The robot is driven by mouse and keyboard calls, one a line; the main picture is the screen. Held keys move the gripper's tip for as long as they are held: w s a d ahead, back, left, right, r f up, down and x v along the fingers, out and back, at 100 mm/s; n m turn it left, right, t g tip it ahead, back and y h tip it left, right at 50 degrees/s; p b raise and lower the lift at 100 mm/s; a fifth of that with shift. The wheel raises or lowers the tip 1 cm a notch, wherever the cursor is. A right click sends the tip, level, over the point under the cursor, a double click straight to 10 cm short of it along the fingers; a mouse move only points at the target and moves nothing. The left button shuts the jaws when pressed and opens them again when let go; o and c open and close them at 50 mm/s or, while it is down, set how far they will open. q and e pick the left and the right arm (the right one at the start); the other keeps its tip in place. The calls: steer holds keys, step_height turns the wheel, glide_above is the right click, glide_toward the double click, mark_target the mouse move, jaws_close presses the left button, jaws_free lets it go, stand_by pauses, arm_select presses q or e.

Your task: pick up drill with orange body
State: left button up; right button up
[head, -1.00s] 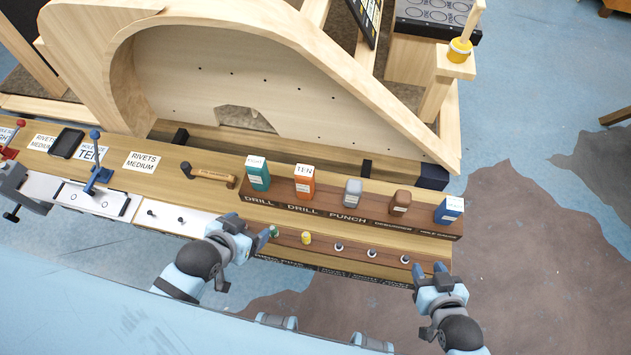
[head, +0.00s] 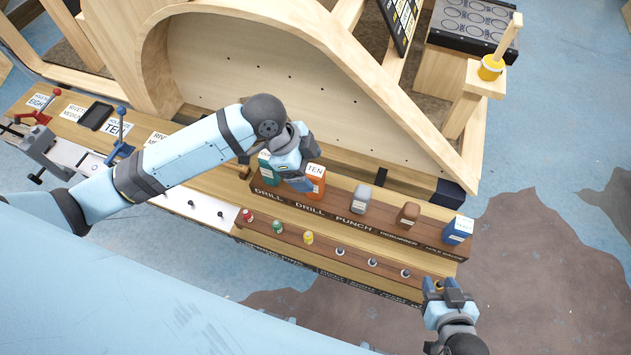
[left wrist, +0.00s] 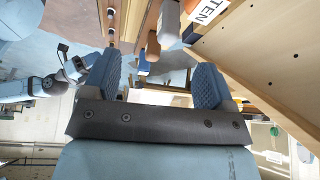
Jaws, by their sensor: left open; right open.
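The drill with the orange body (head: 317,186), labelled TEN, stands upright on the shelf marked DRILL, DRILL, PUNCH. My left gripper (head: 300,184) is in front of it in the head view and hides its left part. In the left wrist view the TEN label of the orange drill (left wrist: 190,4) is at the top edge, beyond the right finger. My left gripper (left wrist: 165,86) is open there with nothing between its fingers. My right gripper (head: 442,286) is open and apart from the tools, near the right end of the rack.
A teal drill (head: 264,172) stands just left of the orange one, partly hidden by my arm. A grey punch (head: 361,198), a brown tool (head: 408,214) and a blue tool (head: 458,230) stand to the right. A curved wooden frame (head: 300,85) rises behind.

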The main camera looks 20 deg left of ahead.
arm_select(q)
steer(key=m+g, duration=0.1)
steer(key=m, duration=0.1)
glide_toward(312, 169)
steer(key=r, duration=0.1)
steer(key=shift+y, duration=0.4)
steer(key=x, duration=0.5)
steer(key=p+x, duration=0.1)
steer(key=x, duration=0.1)
steer(key=shift+w+d+f, duration=0.1)
steer(key=shift+w+f, duration=0.15)
steer(key=shift+w, duration=0.05)
steer(key=x, duration=0.1)
steer(key=p+x, duration=0.1)
steer(key=x, duration=0.2)
steer(key=shift+s+d+f, duration=0.25)
steer(key=shift+s+d, duration=0.05)
steer(key=shift+s, duration=0.05)
steer(key=shift+d+f, duration=0.15)
steer(key=shift+f, duration=0.3)
steer(key=c, duration=1.1)
steer(key=shift+r, duration=0.1)
steer(key=shift+c, duration=0.4)
